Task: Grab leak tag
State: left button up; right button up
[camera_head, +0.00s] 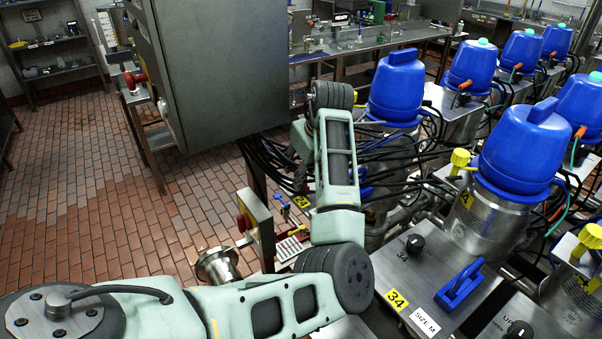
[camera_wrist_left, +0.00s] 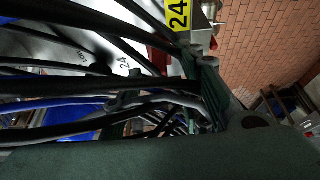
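I cannot make out for certain which thing is the leak tag. Small red and white pieces (camera_head: 290,246) sit low beside a panel with a red knob, left of my left elbow. My left arm comes in from the left, bends at the elbow and reaches away to dark cables. Its gripper is hidden in the head view. In the left wrist view, dark green gripper parts (camera_wrist_left: 208,92) show among black cables, and I cannot tell whether they are open or shut. No held thing shows. My right gripper is not in view.
Black cables (camera_wrist_left: 110,85) crowd the left wrist view, near a yellow 24 label (camera_wrist_left: 178,14). A large grey cabinet (camera_head: 215,70) stands left of the forearm. Blue-topped steel vessels (camera_head: 520,150) stand in rows at the right. Brick floor (camera_head: 100,190) is free at the left.

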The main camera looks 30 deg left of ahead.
pick_arm(q)
jog(key=shift+p+x, duration=0.3)
jog(key=shift+x, duration=0.65)
jog(key=shift+a+f, duration=0.25)
jog(key=shift+c, duration=0.7)
jog(key=shift+d, duration=0.1)
jog(key=c, duration=0.4)
grip_shut()
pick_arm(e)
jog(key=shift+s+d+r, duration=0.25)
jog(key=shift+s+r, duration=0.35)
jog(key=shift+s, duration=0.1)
pick_arm(q)
jog(key=shift+r, duration=0.1)
